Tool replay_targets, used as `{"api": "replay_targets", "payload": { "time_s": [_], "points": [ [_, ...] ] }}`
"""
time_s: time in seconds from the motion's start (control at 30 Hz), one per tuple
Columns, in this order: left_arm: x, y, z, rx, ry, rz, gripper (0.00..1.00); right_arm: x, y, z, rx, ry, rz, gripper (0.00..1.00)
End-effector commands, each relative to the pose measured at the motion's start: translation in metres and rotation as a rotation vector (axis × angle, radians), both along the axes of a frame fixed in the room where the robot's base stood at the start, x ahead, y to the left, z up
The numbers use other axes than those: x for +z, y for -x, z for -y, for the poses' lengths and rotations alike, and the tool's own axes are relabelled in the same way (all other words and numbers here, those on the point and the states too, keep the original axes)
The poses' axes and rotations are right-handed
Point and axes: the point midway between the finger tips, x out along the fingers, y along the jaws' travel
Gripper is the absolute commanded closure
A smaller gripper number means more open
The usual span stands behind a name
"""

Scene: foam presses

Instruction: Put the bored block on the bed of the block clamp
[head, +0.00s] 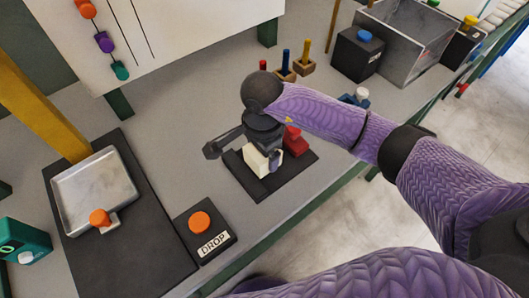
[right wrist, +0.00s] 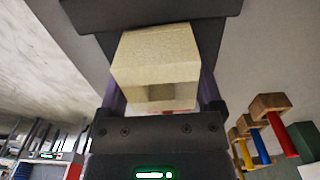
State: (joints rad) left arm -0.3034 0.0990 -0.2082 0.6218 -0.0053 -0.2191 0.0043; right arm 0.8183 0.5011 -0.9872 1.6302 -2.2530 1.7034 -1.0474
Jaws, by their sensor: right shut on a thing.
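The bored block (head: 256,160) is cream coloured. In the right wrist view the bored block (right wrist: 158,58) sits between my fingers with a square opening facing the camera. My right gripper (head: 266,160) is shut on it, pointing down over the black base of the block clamp (head: 265,187). A red part (head: 296,141) of the clamp stands right of the block. The dark base also shows beyond the block in the right wrist view. My gripper hides part of the bed, and I cannot tell if the block touches it. My left gripper is not in view.
An orange button box marked DROP (head: 207,236) stands front left of the clamp. A metal tray (head: 95,190) on a black base is further left. Small wooden blocks with coloured pegs (head: 303,66) and a blue-button box (head: 357,53) stand behind. The table's front edge is near.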

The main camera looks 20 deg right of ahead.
Motion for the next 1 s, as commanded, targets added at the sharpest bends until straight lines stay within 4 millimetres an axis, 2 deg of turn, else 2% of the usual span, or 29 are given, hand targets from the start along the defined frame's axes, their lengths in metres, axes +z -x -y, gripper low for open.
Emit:
{"api": "replay_targets", "payload": {
  "time_s": [0.03,0.33,0.37,0.43,0.63,0.73,1.0],
  "points": [
    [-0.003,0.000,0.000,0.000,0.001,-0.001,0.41,-0.008,0.000,0.000,0.000,-0.001,-0.001,0.81],
    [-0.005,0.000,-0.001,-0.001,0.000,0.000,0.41,-0.010,0.000,0.000,0.000,0.001,0.001,0.81],
    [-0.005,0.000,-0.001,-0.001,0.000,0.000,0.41,-0.010,0.000,0.000,0.000,0.001,0.001,0.14],
    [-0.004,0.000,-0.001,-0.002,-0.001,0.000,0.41,-0.009,0.000,0.000,0.000,0.001,0.001,0.00],
    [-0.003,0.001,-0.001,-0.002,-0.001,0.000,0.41,-0.009,0.000,0.000,0.000,0.000,0.001,0.00],
    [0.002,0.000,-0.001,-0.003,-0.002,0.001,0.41,0.002,-0.001,0.000,0.000,0.000,0.004,0.00],
    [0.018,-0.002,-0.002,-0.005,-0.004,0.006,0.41,0.077,-0.001,0.000,0.000,-0.001,0.007,0.00]
  ]
}}
